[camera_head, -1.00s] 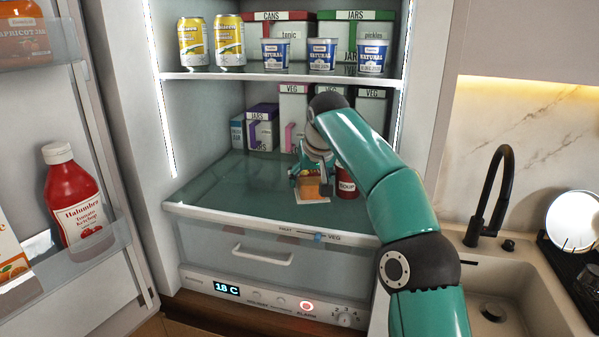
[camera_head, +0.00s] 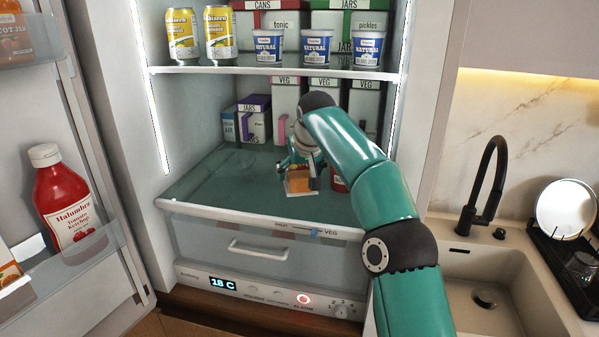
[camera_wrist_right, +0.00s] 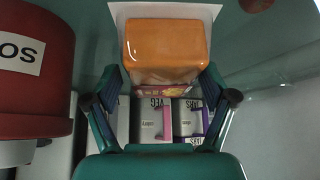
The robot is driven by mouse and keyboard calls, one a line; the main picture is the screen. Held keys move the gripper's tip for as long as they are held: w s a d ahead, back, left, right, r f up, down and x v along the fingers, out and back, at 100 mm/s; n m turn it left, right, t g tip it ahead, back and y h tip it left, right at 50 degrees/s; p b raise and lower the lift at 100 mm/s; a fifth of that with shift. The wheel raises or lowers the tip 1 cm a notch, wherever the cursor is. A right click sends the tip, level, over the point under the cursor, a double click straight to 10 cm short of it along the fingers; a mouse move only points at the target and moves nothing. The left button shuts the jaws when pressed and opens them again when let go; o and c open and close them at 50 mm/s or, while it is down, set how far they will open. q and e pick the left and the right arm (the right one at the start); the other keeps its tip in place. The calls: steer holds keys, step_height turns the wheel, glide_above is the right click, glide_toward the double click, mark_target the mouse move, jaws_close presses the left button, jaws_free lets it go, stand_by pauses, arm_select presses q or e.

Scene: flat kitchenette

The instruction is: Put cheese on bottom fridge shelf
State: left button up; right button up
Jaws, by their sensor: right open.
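The cheese (camera_head: 299,186) is an orange block with a white sheet under it, on the glass bottom shelf (camera_head: 215,190) of the open fridge. In the right wrist view the cheese (camera_wrist_right: 167,45) lies just beyond the fingertips, with the white sheet showing around its far edge. My right gripper (camera_head: 301,168) is open around the near side of the cheese, with one finger on each side. In the wrist view this gripper (camera_wrist_right: 162,85) has nothing clamped between its fingers. Contact with the cheese is hard to tell. My left gripper is not in view.
A red soup can (camera_wrist_right: 35,70) stands close beside the gripper, mostly hidden by my arm in the head view. Cartons (camera_head: 254,120) line the shelf's back. The upper shelf (camera_head: 270,71) holds cans and cups. The bottom shelf's left part is clear.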

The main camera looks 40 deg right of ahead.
steer(key=shift+s+a+r, duration=0.1)
steer(key=shift+r, duration=0.3)
steer(key=v, duration=1.1)
